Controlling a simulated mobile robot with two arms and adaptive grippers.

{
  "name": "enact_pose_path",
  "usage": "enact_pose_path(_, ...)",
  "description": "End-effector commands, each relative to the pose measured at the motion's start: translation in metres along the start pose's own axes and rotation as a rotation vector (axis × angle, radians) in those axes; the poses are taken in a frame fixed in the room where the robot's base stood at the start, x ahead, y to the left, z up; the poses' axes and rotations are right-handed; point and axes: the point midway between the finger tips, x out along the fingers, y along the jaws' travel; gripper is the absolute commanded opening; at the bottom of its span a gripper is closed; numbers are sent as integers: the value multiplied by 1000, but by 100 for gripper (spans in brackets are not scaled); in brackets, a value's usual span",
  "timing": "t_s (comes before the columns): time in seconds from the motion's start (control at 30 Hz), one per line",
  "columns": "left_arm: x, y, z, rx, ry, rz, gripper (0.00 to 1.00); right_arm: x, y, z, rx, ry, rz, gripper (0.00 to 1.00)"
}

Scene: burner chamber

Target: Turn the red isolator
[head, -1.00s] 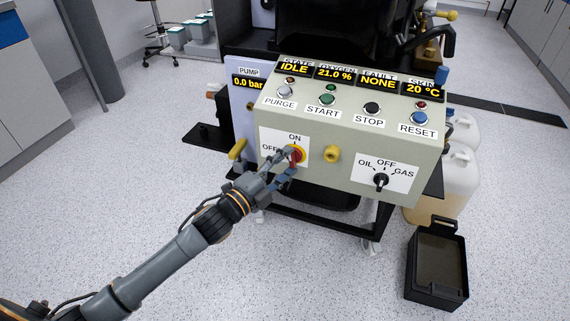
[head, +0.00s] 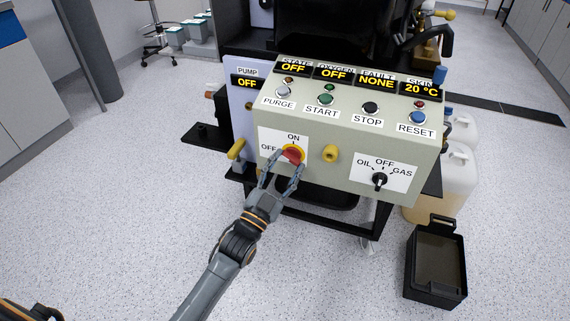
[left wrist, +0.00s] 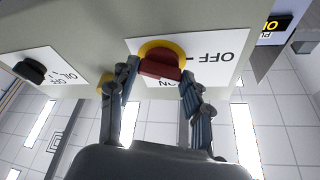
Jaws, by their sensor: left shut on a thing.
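The red isolator (head: 292,155) is a red handle on a yellow ring, on a white plate marked ON and OFF at the left of the panel front. My left gripper (head: 282,166) is shut on its red handle, one finger on each side. In the left wrist view the red handle (left wrist: 160,67) lies between the fingers (left wrist: 157,82), its bar lying roughly level with the OFF mark. The STATE display (head: 293,68), OXYGEN display (head: 334,74) and PUMP display (head: 247,83) read OFF. My right gripper is not in view.
The control box (head: 340,135) has a yellow knob (head: 330,153) and a black OIL/OFF/GAS selector (head: 379,180) to the right of the isolator. A yellow lever (head: 236,149) is at its left. A black open bin (head: 437,262) stands on the floor.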

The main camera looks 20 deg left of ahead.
Motion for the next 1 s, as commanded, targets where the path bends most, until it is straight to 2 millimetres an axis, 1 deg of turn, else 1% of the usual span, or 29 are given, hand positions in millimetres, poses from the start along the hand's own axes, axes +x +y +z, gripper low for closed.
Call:
enact_pose_path(0.2, 0, 2, 0, -181, -4, -74, 17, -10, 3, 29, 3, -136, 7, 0)
enact_pose_path(0.4, 0, 4, 0, -312, -4, -128, 17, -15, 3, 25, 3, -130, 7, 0)
enact_pose_path(0.6, 0, 4, -1, -396, -3, -163, 17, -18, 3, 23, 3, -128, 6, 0)
enact_pose_path(1.0, 0, 5, 0, -452, -3, -186, 17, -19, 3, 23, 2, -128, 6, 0)
